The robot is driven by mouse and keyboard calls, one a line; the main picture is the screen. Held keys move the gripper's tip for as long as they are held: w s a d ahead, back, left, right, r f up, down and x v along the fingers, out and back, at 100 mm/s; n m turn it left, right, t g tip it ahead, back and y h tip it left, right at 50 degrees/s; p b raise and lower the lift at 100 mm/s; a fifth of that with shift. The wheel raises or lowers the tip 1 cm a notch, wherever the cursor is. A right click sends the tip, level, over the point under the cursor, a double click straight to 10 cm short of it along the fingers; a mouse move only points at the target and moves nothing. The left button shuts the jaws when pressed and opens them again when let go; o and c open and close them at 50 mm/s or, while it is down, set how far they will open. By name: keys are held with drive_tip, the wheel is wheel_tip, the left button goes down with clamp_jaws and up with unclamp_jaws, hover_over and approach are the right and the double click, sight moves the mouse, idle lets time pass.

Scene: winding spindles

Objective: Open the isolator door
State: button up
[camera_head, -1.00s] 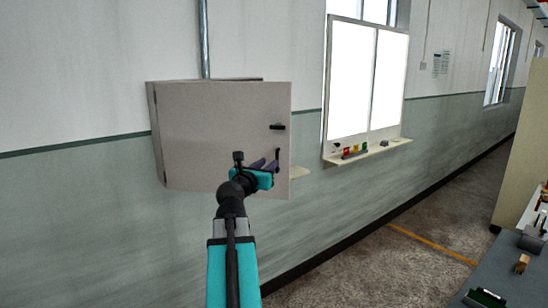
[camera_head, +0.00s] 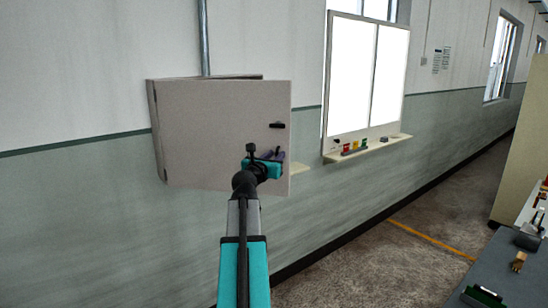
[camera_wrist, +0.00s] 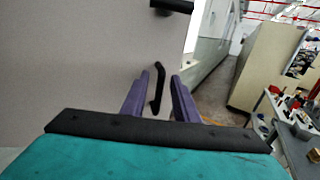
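The isolator is a pale grey box on the wall at left in the head view, and its flat door (camera_head: 205,130) faces me. A black latch (camera_head: 277,125) sits near the door's right edge. A black bar handle (camera_wrist: 157,88) shows upright below the latch in the wrist view. My gripper (camera_head: 270,154) is in front of the door's lower right part and covers the handle there.
A whiteboard (camera_head: 365,78) with a ledge (camera_head: 385,146) of small coloured items hangs to the right. A grey workbench (camera_head: 490,270) with tools stands at lower right. The floor (camera_head: 400,250) between wall and bench is clear.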

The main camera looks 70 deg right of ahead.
clamp_jaws()
drive_tip(key=shift+s+a, duration=0.1)
drive_tip(key=shift+a, duration=0.05)
